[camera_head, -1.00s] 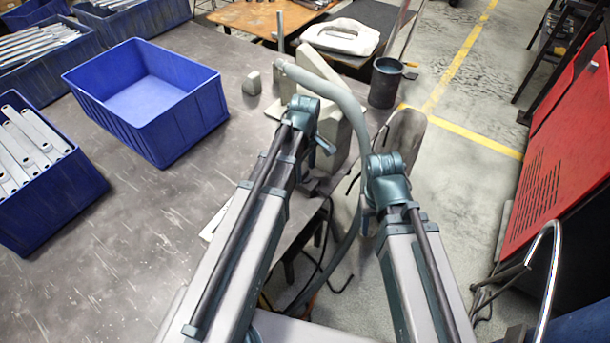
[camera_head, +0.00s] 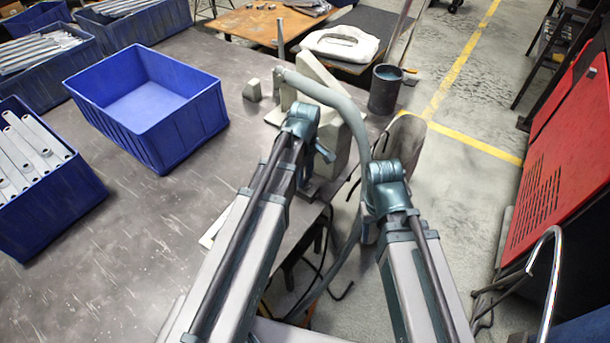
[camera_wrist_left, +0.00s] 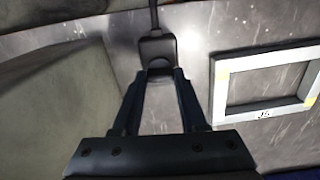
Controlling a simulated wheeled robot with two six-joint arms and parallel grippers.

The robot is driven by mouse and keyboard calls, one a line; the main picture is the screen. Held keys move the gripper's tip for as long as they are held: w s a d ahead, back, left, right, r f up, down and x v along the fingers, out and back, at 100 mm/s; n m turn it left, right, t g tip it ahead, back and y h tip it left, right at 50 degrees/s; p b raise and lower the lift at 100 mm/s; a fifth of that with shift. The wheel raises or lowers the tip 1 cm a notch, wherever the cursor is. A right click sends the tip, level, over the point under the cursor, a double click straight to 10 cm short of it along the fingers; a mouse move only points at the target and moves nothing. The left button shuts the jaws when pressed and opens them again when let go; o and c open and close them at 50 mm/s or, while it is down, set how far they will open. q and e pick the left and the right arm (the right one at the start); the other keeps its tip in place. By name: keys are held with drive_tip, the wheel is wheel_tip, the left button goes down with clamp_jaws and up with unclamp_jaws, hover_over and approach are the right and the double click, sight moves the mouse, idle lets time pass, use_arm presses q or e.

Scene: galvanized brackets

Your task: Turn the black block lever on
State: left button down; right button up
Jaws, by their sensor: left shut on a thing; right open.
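In the left wrist view, the black block lever (camera_wrist_left: 157,46) is a small dark rounded block with a thin dark stem running up out of the frame. My left gripper (camera_wrist_left: 160,74) has its two fingers converging on the near end of this block, shut on it. The fingertips partly cover that end, so which way the lever is set cannot be told. In the head view my two arms reach forward from below, and their raised joints hide both grippers. The lever cannot be made out there.
A pale rectangular frame (camera_wrist_left: 218,94) lies right of the fingers in the wrist view. In the head view, an empty blue bin (camera_head: 165,132) and a bin of metal brackets (camera_head: 62,205) stand left on the grey table (camera_head: 130,235). A dark cup (camera_head: 384,92) stands beyond my arms.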

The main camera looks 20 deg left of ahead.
use_arm(q)
drive_tip(key=m, duration=0.8)
drive_tip(key=shift+m, duration=0.4)
drive_tip(key=m, duration=0.4)
drive_tip(key=shift+m, duration=0.3)
drive_tip(key=m, duration=0.4)
drive_tip(key=shift+m, duration=0.3)
drive_tip(key=shift+c, duration=2.2)
unclamp_jaws()
